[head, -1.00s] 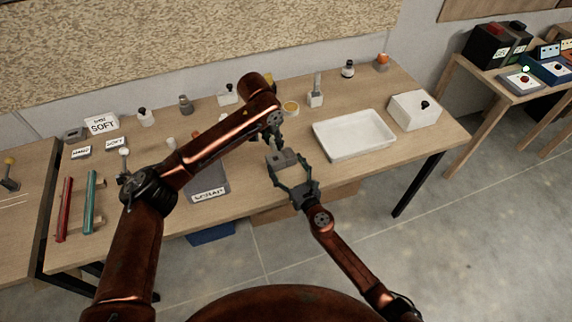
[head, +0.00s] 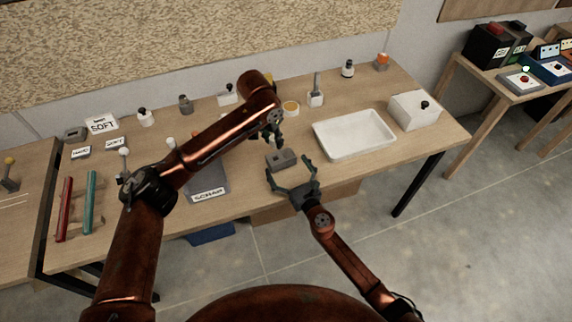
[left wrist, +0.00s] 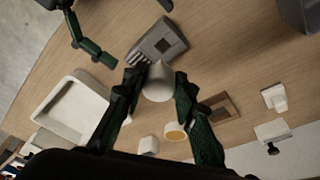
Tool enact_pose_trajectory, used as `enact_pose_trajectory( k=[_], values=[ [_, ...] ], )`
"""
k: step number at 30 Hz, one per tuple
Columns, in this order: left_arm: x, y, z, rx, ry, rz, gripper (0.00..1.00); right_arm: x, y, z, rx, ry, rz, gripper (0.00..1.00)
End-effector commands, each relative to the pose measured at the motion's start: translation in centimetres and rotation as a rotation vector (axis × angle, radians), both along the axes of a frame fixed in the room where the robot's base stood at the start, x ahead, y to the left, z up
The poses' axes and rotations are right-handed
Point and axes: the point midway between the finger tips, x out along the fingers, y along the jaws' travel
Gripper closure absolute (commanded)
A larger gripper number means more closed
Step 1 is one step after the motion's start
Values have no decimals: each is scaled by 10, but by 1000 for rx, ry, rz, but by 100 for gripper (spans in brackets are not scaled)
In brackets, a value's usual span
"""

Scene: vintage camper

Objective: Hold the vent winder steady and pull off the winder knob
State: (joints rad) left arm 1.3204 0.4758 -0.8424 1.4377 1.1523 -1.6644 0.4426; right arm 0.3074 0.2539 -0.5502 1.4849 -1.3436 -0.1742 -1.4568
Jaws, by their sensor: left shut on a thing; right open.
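The vent winder (head: 281,159) is a grey block on the table's front part. In the left wrist view the block (left wrist: 158,42) has a dark square recess on top. My left gripper (head: 273,136) is shut on a pale grey rounded knob, the winder knob (left wrist: 158,84), which shows between its fingers. The knob overlaps the block's edge in the left wrist view but looks apart from it. In the head view the knob is hidden by the fingers. My right gripper (head: 289,178) is open and empty in front of the block, with its fingers clear of it.
A white tray (head: 354,153) stands right of the winder, with a white box (head: 415,110) beyond it. A grey scrap mat (head: 209,193) lies left, partly under my left arm. Several small knobbed items line the table's back. The table's front edge is close to the winder.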

Motion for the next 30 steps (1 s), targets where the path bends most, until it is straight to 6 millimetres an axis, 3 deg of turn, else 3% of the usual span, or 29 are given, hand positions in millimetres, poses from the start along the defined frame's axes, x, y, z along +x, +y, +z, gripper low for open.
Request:
enact_pose_trajectory(
  k=[16, 21, 30],
  values=[
    [0, 0, 0, 0, 0, 0, 100, -90, -41, -1, 0, 3, -1, 4],
    [0, 0, 0, 0, 0, 0, 100, -104, -47, -1, 0, 1, -1, 4],
    [0, 0, 0, 0, 0, 0, 100, -106, -48, 0, 0, 1, 0, 4]
  ],
)
